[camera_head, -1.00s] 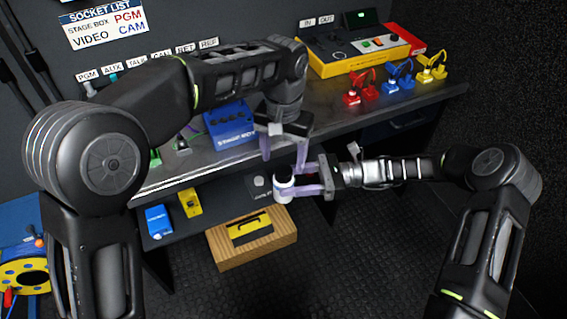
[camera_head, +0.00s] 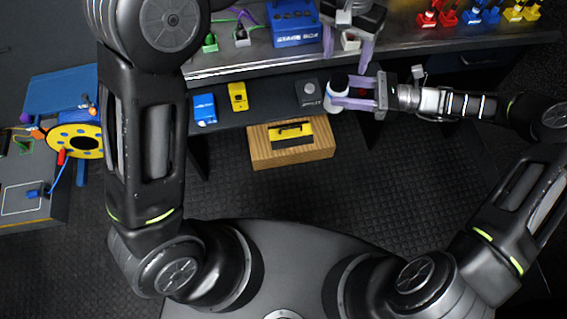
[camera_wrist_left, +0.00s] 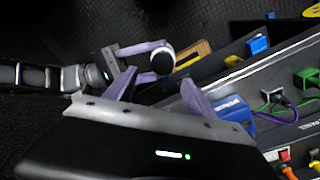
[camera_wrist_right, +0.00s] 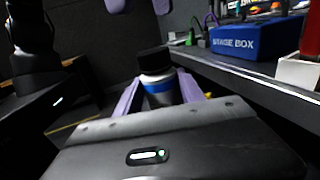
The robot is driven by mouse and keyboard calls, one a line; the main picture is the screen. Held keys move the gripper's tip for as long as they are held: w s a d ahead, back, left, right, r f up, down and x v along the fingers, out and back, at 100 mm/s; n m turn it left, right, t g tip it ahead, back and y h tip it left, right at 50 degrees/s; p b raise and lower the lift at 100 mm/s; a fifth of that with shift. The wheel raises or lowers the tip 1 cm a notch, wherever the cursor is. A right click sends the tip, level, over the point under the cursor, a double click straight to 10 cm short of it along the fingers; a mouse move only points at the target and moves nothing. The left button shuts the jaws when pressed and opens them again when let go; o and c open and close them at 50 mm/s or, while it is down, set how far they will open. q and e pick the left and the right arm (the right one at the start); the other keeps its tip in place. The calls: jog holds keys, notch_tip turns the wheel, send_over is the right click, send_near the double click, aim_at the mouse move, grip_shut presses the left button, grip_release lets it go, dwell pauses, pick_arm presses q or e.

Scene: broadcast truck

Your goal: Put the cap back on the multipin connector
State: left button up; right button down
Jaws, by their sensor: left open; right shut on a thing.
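My right gripper (camera_head: 352,92) is shut around a small white cylinder (camera_head: 337,98) with a blue band and a black top. In the right wrist view the cylinder (camera_wrist_right: 157,86) stands upright between the purple fingers, black top up. I cannot tell which parts are connector and cap. My left gripper (camera_head: 347,52) is open, higher up and apart from the cylinder, at the bench's front edge. In the left wrist view nothing is between its fingers (camera_wrist_left: 159,79); the cylinder (camera_wrist_left: 162,62) shows beyond them. No separate loose cap can be made out.
The blue stage box (camera_head: 294,24) stands on the bench (camera_head: 240,58) close to my left gripper. Red, blue and yellow connectors (camera_head: 480,12) stand at the right. The lower shelf (camera_head: 270,104) holds small boxes. A wooden box (camera_head: 262,158) is below the cylinder. Floor in front is clear.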

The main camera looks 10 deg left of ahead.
pick_arm(q)
jog(key=w+a+f+n+t+h, duration=0.1)
jog(key=w+f+n+h, duration=0.15)
jog(key=f, duration=0.25)
jog(key=w+a+f+n+t+h, duration=0.1)
jog(key=w+a+f+n+h, duration=0.15)
jog(key=f, duration=0.25)
jog(key=s+a+f+n+y, duration=0.1)
jog(key=s+a+f+n, duration=0.1)
jog(key=f, duration=0.4)
jog(key=s+a+f+n, duration=0.1)
jog(key=a+f, duration=0.1)
jog(key=f, duration=0.3)
jog(key=s+a+f, duration=0.1)
jog(key=s+f, duration=0.4)
jog(key=s, duration=0.3)
jog(key=s+a+f+m, duration=0.1)
jog(key=s+f, duration=0.4)
jog(key=s, duration=0.3)
jog(key=s+f+g, duration=0.1)
jog(key=s+f, duration=0.3)
jog(key=s, duration=0.5)
jog(key=shift+a+f+m, duration=0.3)
jog(key=shift+a+f, duration=0.1)
jog(key=shift+w, duration=0.1)
pick_arm(e)
jog(key=shift+r, duration=0.1)
